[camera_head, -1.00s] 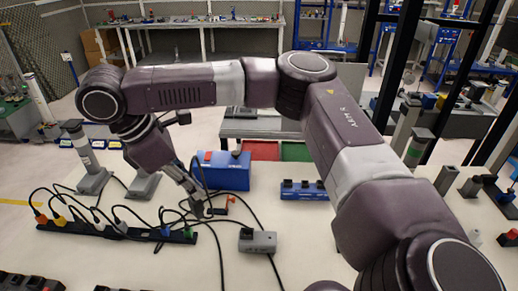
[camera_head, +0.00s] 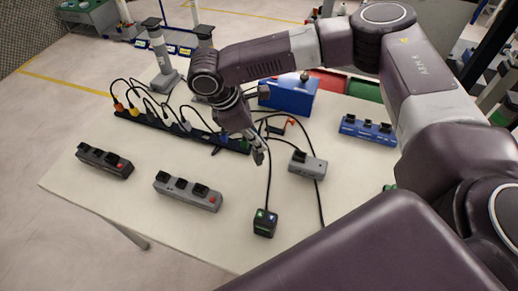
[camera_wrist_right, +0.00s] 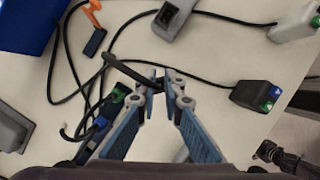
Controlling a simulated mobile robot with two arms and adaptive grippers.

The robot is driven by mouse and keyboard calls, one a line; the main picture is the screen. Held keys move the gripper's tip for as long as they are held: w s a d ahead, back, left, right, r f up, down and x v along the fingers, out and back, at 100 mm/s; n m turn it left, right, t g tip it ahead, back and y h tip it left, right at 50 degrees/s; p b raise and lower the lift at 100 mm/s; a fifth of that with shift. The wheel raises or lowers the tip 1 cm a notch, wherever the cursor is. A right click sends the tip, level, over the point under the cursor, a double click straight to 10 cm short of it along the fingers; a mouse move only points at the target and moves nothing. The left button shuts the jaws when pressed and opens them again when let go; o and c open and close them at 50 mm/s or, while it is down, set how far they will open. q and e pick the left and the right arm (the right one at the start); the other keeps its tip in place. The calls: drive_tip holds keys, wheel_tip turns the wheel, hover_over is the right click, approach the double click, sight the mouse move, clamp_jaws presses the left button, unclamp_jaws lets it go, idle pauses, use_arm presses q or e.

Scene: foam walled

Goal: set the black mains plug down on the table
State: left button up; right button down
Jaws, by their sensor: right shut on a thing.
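My right gripper (camera_head: 259,155) points down over the middle of the white table (camera_head: 150,222), left of a grey socket block. In the right wrist view its blue-padded fingers (camera_wrist_right: 163,82) are closed at the tips around a thin black piece (camera_wrist_right: 130,72), which looks like the cable end of the black mains plug. The plug's body is mostly hidden by the fingers, and its height over the table is unclear. My left gripper is not in view.
A black power strip (camera_head: 165,122) with several coloured plugs lies behind left. A grey socket block (camera_head: 308,166), a black switch box (camera_head: 265,222) and a grey strip (camera_head: 188,190) lie around. A blue box (camera_head: 290,97) stands behind. Loose black cables cross the table.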

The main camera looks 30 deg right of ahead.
drive_tip(key=shift+f, duration=2.1)
drive_tip(key=shift+f, duration=0.1)
drive_tip(key=c, duration=2)
unclamp_jaws()
drive_tip(key=shift+c, duration=0.2)
drive_tip(key=b+v, duration=0.1)
drive_tip(key=v, duration=1.1)
drive_tip(key=shift+b, duration=0.3)
drive_tip(key=shift+s, duration=0.15)
